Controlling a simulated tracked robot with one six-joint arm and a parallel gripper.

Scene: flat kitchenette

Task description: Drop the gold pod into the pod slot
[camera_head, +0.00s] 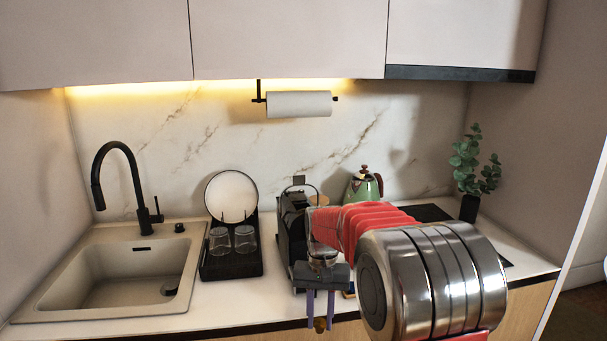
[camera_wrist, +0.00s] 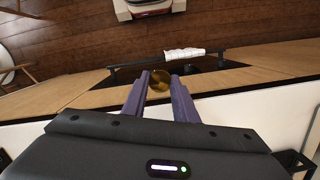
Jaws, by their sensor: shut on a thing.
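The gold pod (camera_wrist: 160,78) is pinched between the two purple fingertips of my gripper (camera_wrist: 160,88) in the wrist view. In the head view the gold pod (camera_head: 320,325) shows small at the lower ends of the fingers of my gripper (camera_head: 320,318), which point down near the counter's front edge. The black coffee machine (camera_head: 291,232) stands on the counter behind and left of my gripper, partly covered by my arm. I cannot make out its pod slot. The pod is apart from the machine.
A black rack (camera_head: 232,265) with a plate and two glasses stands left of the machine, beside the sink (camera_head: 130,270). A green kettle (camera_head: 363,187) is behind my arm. A plant (camera_head: 472,165) stands at the right. A cloth (camera_wrist: 184,53) hangs on a rail below the counter's edge.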

